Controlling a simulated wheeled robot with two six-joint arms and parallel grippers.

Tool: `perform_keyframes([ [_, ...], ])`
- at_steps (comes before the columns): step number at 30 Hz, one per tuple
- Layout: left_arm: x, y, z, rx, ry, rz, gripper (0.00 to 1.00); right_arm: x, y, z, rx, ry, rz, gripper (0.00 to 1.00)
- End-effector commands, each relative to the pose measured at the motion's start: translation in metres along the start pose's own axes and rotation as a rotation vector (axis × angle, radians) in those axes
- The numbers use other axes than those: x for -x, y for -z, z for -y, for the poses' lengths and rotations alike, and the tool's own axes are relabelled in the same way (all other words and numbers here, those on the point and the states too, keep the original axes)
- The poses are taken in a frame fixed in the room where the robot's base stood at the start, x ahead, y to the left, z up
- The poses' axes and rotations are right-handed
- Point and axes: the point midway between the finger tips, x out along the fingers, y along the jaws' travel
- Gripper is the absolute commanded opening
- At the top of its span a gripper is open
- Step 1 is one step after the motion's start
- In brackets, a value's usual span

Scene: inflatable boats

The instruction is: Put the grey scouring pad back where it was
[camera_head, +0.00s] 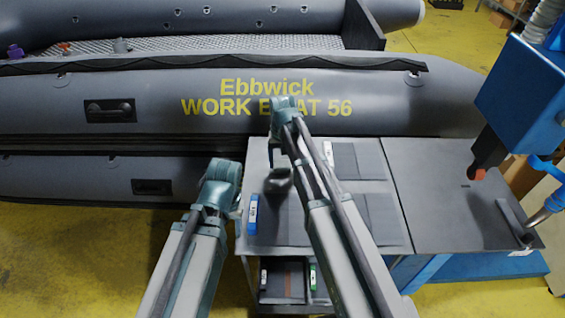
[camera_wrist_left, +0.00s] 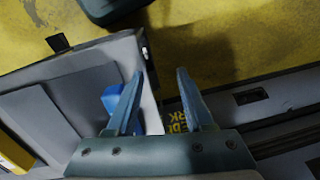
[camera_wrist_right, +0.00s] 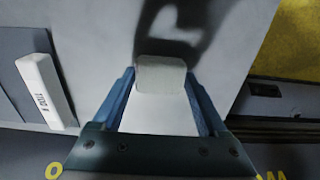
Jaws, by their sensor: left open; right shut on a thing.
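The grey scouring pad (camera_wrist_right: 160,76) shows as a small pale grey block between the fingertips of my right gripper (camera_wrist_right: 162,92) in the right wrist view. The gripper is shut on it and holds it above a light grey worktop, with a dark shadow beyond. My left gripper (camera_head: 228,182) is at the worktop's left edge. In the left wrist view its fingers (camera_wrist_left: 160,88) are apart and empty.
The worktop has dark rectangular areas (camera_head: 357,161). A blue labelled block (camera_head: 253,214) lies at its left; a white labelled block (camera_wrist_right: 45,90) lies near the right gripper. The grey inflatable boat (camera_head: 400,105) borders the back. A blue machine (camera_head: 525,95) stands at right.

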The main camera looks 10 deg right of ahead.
Motion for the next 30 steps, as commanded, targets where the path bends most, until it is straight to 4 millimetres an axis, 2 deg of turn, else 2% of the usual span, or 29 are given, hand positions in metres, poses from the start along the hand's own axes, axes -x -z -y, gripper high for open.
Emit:
perform_keyframes([
  [1, -0.003, 0.000, 0.000, 0.000, 0.000, 0.000, 0.52, -0.003, 0.000, 0.000, 0.000, 0.000, 0.000, 0.24],
  [2, -0.003, 0.000, 0.000, 0.000, 0.000, 0.000, 0.52, -0.003, 0.000, 0.000, 0.000, 0.000, 0.000, 0.78],
  [6, -0.002, 0.000, 0.000, 0.000, 0.000, 0.000, 0.52, -0.002, 0.000, 0.000, 0.000, 0.000, 0.000, 1.00],
  [14, -0.001, 0.000, 0.000, 0.000, 0.000, 0.000, 0.52, -0.001, 0.000, 0.000, 0.000, 0.000, 0.000, 1.00],
  [20, 0.008, 0.000, 0.001, 0.000, 0.000, 0.000, 0.52, 0.008, 0.000, 0.000, 0.000, 0.000, 0.000, 1.00],
  [30, 0.050, -0.003, 0.005, 0.000, 0.000, 0.000, 0.52, 0.050, 0.000, 0.000, 0.000, 0.000, 0.000, 1.00],
])
